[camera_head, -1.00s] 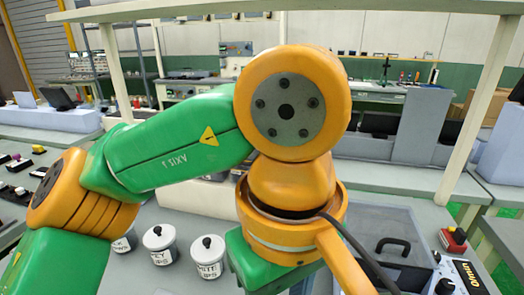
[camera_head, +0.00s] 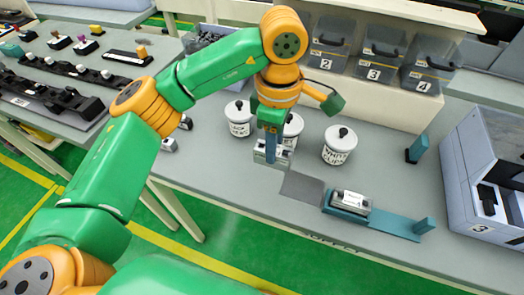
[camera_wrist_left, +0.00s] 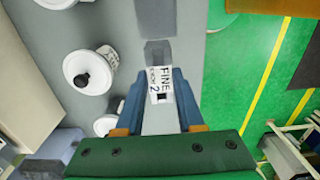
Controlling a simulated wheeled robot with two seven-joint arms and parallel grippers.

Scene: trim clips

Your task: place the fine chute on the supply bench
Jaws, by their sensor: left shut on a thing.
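My left gripper (camera_head: 271,145) points down over the grey supply bench (camera_head: 225,165), near its front edge. Its blue fingers are shut on the fine chute (camera_head: 262,157), a small grey piece partly hidden by the fingers. In the left wrist view the fine chute (camera_wrist_left: 160,80) has a white label reading "FINE" and "2" between the fingertips (camera_wrist_left: 158,105). I cannot tell whether it touches the bench top. A dark grey patch (camera_head: 303,187) lies on the bench just right of it. My right gripper is not in view.
White lidded jars (camera_head: 339,146) stand behind and beside the gripper. A teal fixture (camera_head: 385,224) holding a labelled piece (camera_head: 350,200) lies to the right. Numbered bins (camera_head: 378,50) stand at the back; a grey machine (camera_head: 487,180) is at right. Another table (camera_head: 60,60) is at left.

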